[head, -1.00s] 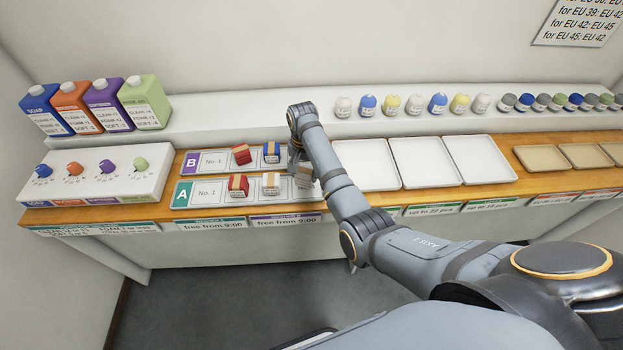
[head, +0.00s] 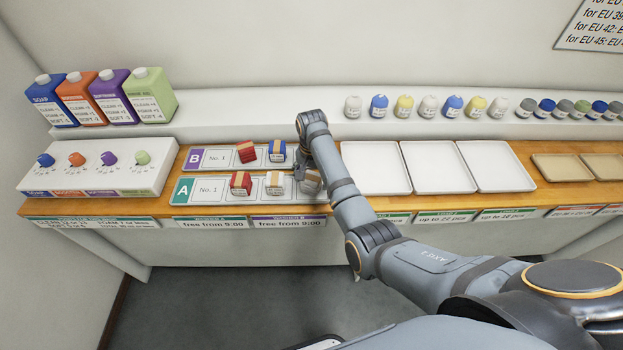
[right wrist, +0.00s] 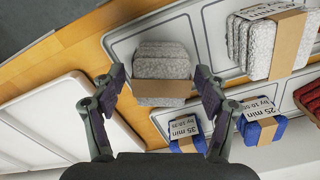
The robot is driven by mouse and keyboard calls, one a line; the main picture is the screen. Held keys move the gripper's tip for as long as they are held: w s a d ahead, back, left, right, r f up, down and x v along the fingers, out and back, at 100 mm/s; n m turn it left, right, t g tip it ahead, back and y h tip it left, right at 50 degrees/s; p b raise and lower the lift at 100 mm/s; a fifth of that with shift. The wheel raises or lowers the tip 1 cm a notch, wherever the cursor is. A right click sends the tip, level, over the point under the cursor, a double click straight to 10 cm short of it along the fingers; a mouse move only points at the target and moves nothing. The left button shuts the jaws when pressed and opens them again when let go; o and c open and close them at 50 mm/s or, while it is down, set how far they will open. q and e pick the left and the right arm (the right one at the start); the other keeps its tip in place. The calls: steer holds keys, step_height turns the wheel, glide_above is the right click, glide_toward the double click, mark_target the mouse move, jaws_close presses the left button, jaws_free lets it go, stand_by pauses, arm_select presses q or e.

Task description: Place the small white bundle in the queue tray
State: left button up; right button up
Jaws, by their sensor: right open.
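The small white bundle (right wrist: 162,62), grey-white and speckled with a brown band, lies at the right end of the lower tray A (head: 207,190). It also shows partly in the head view (head: 313,183), beside my gripper. My right gripper (right wrist: 160,88) is open, with one finger on each side of the bundle's banded end. I cannot tell whether the fingers touch it. In the head view my right gripper (head: 303,168) is over the right ends of trays A and B (head: 212,158). My left gripper is not in view.
Tray A also holds a red bundle (head: 241,183) and a labelled white bundle (head: 274,183). Tray B holds a red bundle (head: 246,151) and two blue ones (right wrist: 187,131), (right wrist: 264,130). Empty white trays (head: 433,168) stand to the right. Bottles and small jars line the back ledge.

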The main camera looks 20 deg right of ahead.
mark_target(311, 178)
steer(key=shift+r, duration=0.4)
step_height(311, 178, up, 6)
steer(key=shift+f+b, duration=0.2)
steer(key=shift+b, duration=0.3)
step_height(311, 178, up, 6)
steer(key=p, duration=0.3)
